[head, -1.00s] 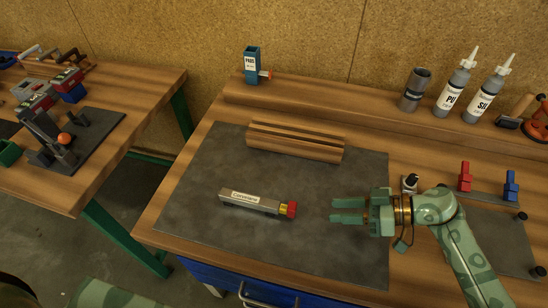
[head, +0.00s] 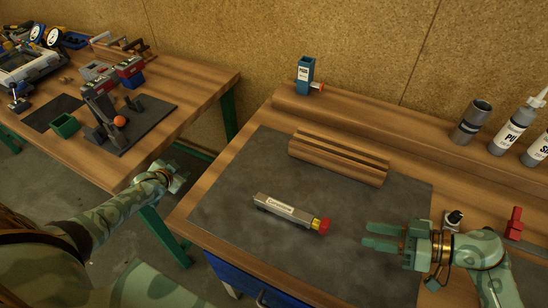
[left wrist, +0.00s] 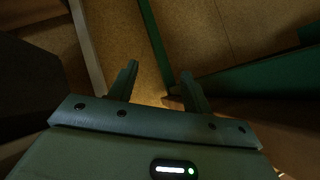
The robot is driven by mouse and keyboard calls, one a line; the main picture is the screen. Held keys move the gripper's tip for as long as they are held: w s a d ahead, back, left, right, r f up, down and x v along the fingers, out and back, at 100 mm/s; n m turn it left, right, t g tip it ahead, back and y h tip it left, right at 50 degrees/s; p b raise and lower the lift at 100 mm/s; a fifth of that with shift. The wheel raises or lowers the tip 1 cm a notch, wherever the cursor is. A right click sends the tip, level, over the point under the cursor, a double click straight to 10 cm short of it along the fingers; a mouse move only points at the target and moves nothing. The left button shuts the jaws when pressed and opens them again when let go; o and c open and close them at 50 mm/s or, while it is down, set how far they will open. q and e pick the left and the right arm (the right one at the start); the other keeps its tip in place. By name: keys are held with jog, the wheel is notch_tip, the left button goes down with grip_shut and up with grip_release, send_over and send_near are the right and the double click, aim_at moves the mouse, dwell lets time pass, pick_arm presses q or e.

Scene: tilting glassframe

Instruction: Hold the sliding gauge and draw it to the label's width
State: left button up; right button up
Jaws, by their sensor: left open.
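The sliding gauge (head: 272,205) is a grey bar with a white label plate on top and a yellow and red end at its right. It lies on the dark mat (head: 225,222) in the head view. My right gripper (head: 382,238) is to the right of the gauge's red end, apart from it, with its fingers spread and nothing between them. My left gripper (head: 177,175) is in the gap between the two benches, left of the gauge and far from it. In the left wrist view, its fingers (left wrist: 158,88) are apart and empty.
A slotted wooden block (head: 338,160) lies on the mat behind the gauge. A blue pad holder (head: 305,75) and bottles (head: 515,130) stand on the rear shelf. The left bench (head: 195,95) carries a dark fixture with an orange ball (head: 120,121). The mat around the gauge is clear.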

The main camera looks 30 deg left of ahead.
pick_arm(q)
jog(key=w+d+r+m+t+h, duration=0.1)
jog(key=w+d+r+t+h, duration=0.1)
jog(key=w+d+r, duration=0.9)
jog(key=w+d+r+t+h, duration=0.1)
jog(key=w+d+r+h, duration=0.2)
jog(key=w+d+r, duration=0.8)
jog(key=s+d+r+m+g+h, duration=0.2)
jog(key=s+d+r+g, duration=0.25)
jog(key=d, duration=0.35)
notch_tip(320, 180, up, 2)
jog(key=m+g+y, duration=0.3)
jog(key=m+g, duration=0.6)
jog(key=m, duration=0.3)
send_over(274, 203)
jog(key=shift+t, duration=0.25)
notch_tip(274, 203, down, 16)
jog(key=shift+r, duration=0.2)
